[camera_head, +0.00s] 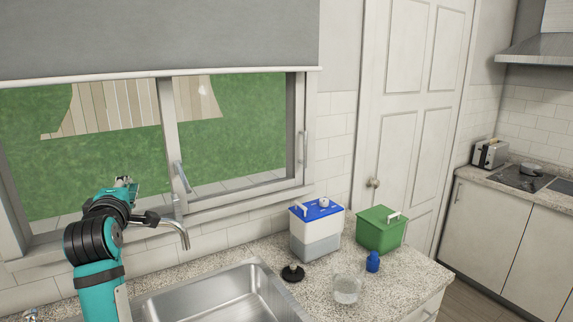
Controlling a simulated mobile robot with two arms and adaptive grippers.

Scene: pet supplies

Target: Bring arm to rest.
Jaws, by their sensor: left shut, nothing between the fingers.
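My left arm comes in from the lower left, teal with black joints, and is raised at the left of the sink in front of the window. Its left gripper (125,182) is at the far upper end of the arm, small and partly hidden by the arm's own links. It is shut, with nothing seen in it. It is well away from the items on the counter. My right gripper is not in view.
A metal tap (184,237) stands close to my arm, behind the sink (215,297). On the counter (400,268) are a blue-lidded container (317,228), a green box (382,230), a blue bottle (373,262), a clear glass (347,289) and a black stopper-like piece (293,272).

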